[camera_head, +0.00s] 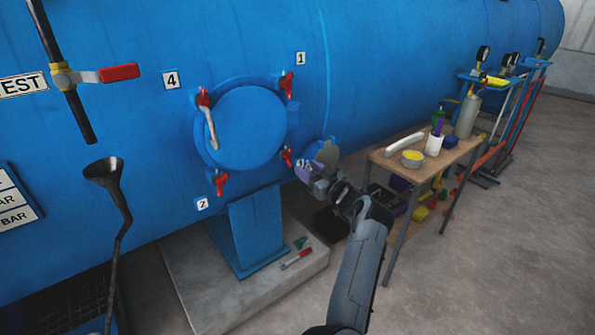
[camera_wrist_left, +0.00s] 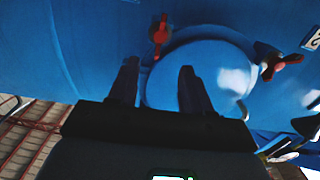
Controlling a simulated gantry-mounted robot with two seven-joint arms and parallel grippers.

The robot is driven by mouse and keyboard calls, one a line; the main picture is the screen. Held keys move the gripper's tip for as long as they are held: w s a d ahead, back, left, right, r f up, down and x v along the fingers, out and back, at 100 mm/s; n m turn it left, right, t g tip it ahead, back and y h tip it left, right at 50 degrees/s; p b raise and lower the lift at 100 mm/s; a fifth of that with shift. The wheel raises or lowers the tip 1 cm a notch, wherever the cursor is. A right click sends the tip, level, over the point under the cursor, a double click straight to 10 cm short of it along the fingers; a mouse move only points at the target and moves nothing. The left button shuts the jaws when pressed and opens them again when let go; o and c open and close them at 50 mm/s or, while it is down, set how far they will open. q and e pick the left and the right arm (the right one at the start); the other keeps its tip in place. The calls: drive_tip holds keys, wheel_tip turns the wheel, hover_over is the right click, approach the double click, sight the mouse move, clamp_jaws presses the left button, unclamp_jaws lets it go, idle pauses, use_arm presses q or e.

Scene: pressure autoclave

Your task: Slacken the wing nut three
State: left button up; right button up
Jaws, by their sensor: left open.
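Wing nut three (camera_head: 287,157) is red and sits at the lower right rim of the round blue door (camera_head: 245,128). Its number plate (camera_head: 302,163) is partly hidden by my left gripper (camera_head: 309,174). The gripper is just right of and below the nut, apart from it in the picture. In the left wrist view my left gripper (camera_wrist_left: 158,85) has its two dark fingers spread, with nothing between them. A red wing nut (camera_wrist_left: 160,35), apparently number three, shows beyond the fingertips, beside the door (camera_wrist_left: 215,75). My right gripper is in neither view.
Other red wing nuts sit at plate 1 (camera_head: 287,85), plate 4 (camera_head: 203,97) and plate 2 (camera_head: 221,182). A pale handle (camera_head: 211,130) hangs at number four. A wooden-topped table (camera_head: 440,158) with containers stands right of my arm. Tools (camera_head: 297,258) lie on the plinth below.

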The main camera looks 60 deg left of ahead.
sight(289, 155)
use_arm(q)
drive_tip(key=a+b, duration=0.1)
drive_tip(key=a, duration=0.1)
drive_tip(key=a+b, duration=0.1)
drive_tip(key=a, duration=0.2)
drive_tip(key=a+b, duration=0.1)
drive_tip(key=a, duration=0.2)
drive_tip(key=shift+a+f, duration=0.2)
drive_tip(key=shift+f, duration=0.05)
drive_tip(key=shift+a+b, duration=0.35)
drive_tip(key=shift+a, duration=0.5)
drive_tip(key=shift+c, duration=0.3)
clamp_jaws()
